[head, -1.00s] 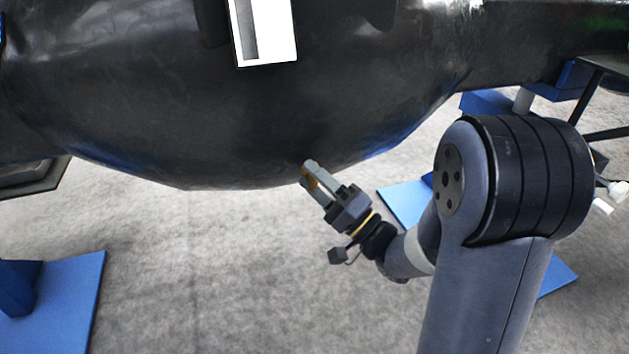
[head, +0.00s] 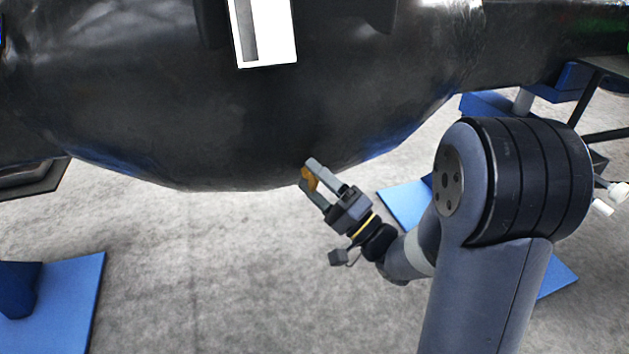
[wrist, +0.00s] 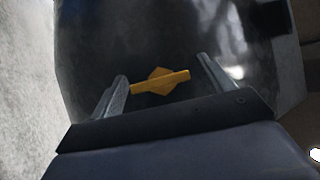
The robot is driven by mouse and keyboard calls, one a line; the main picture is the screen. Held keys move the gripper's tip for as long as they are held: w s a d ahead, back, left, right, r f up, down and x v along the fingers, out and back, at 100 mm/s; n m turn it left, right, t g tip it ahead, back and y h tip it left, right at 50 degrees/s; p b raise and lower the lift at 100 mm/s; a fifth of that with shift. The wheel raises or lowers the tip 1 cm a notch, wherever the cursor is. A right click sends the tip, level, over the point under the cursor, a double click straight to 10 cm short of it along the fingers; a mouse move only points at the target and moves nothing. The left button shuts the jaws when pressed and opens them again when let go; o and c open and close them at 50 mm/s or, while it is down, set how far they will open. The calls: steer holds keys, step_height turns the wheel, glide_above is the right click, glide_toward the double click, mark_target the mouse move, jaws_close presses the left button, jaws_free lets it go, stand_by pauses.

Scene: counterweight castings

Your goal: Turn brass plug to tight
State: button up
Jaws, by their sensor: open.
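The brass plug (wrist: 160,81) is a yellow-orange piece with a long crossbar over a diamond-shaped body, set against the dark casting (head: 200,120). In the wrist view it sits between my gripper's two fingers, with a gap on each side; the bar tilts slightly up to the right. The exact depth of the fingertips relative to the plug is hard to tell.
The large casting overhangs the grey floor (head: 210,270). A white plate (head: 275,32) is on its upper face. Blue stand bases lie at lower left (head: 60,300) and behind my arm (head: 402,203). A dark frame (head: 600,90) stands at far right. Floor below my gripper is clear.

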steer(key=v, duration=1)
steer(key=shift+s+d, duration=0.15)
steer(key=shift+d, duration=0.15)
steer(key=shift+f, duration=0.1)
steer(key=x, duration=1.1)
steer(key=shift+s, duration=0.1)
steer(key=shift+f, duration=0.1)
steer(key=shift+d, duration=0.1)
